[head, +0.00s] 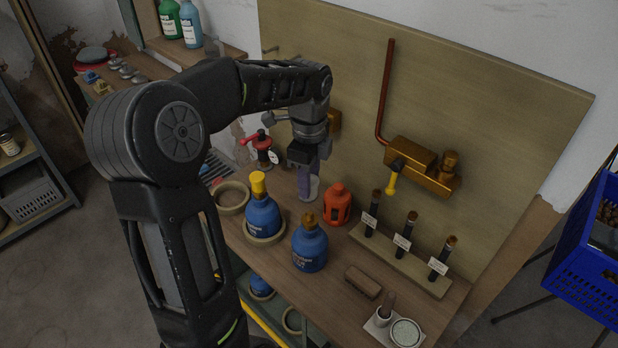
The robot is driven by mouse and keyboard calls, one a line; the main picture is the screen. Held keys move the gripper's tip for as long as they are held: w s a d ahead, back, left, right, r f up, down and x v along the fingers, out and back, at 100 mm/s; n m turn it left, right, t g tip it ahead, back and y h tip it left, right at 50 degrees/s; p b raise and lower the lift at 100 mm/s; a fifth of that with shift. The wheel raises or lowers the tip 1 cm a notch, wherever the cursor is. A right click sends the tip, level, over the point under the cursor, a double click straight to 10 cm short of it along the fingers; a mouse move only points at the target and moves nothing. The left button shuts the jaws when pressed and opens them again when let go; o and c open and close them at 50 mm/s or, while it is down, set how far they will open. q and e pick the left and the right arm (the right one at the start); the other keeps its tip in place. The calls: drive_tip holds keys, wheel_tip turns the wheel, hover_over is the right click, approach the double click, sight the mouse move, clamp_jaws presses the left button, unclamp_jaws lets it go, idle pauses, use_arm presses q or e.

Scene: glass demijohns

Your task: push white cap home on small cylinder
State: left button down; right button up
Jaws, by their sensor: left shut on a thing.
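My left gripper (306,176) points straight down over the back of the bench, behind the blue bottles. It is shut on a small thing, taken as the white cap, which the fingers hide. A pale, upright small cylinder (314,190) shows at and just below the fingertips, standing on the bench. The fingers cover much of it, so I cannot tell how the cap sits on it. My right gripper is out of view.
In front are a yellow-capped blue bottle (262,218) and a cork-topped blue bottle (310,248). A rack (398,262) holds dark tubes. A brass valve (420,167) juts from the backboard.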

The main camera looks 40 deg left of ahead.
use_arm(q)
drive_tip(key=shift+f, duration=0.2)
drive_tip(key=b, duration=0.5)
hover_over(309, 213)
drive_tip(key=shift+f, duration=2.65)
drive_tip(key=c, duration=1.4)
unclamp_jaws()
drive_tip(key=shift+c, duration=0.2)
drive_tip(key=shift+r, duration=0.1)
clamp_jaws()
drive_tip(key=shift+a+f, duration=0.1)
drive_tip(key=shift+f, duration=0.25)
drive_tip(key=shift+f+b, duration=0.55)
drive_tip(key=shift+f, duration=0.7)
drive_tip(key=shift+f, duration=0.3)
